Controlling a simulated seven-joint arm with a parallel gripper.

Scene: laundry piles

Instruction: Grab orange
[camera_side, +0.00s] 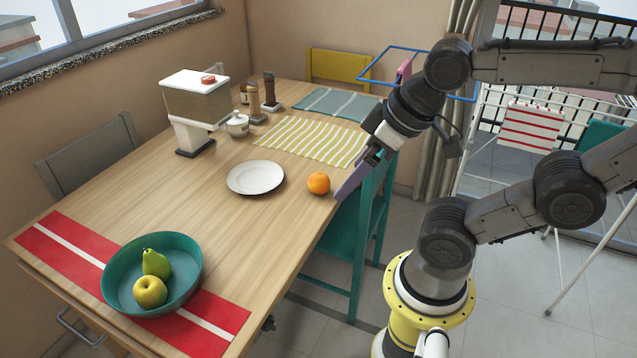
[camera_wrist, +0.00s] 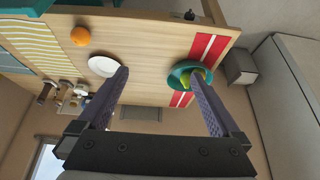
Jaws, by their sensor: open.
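The orange (camera_side: 318,183) sits on the wooden table near its right edge, just right of the white plate (camera_side: 255,177). In the wrist view the orange (camera_wrist: 81,36) is at the upper left, outside the space between the fingers. My gripper (camera_side: 350,182) is at the table's right edge, to the right of the orange and apart from it. One purple finger shows clearly in the side view. In the wrist view my gripper (camera_wrist: 158,72) has both fingers spread wide with nothing held between them.
A teal bowl (camera_side: 113,268) with a pear (camera_side: 156,263) and a yellow apple (camera_side: 150,291) stands on a red placemat (camera_side: 58,247). A dispenser (camera_side: 196,105) and jars stand farther back. A teal chair (camera_side: 369,225) is beside the table's right edge. Bare wood surrounds the orange.

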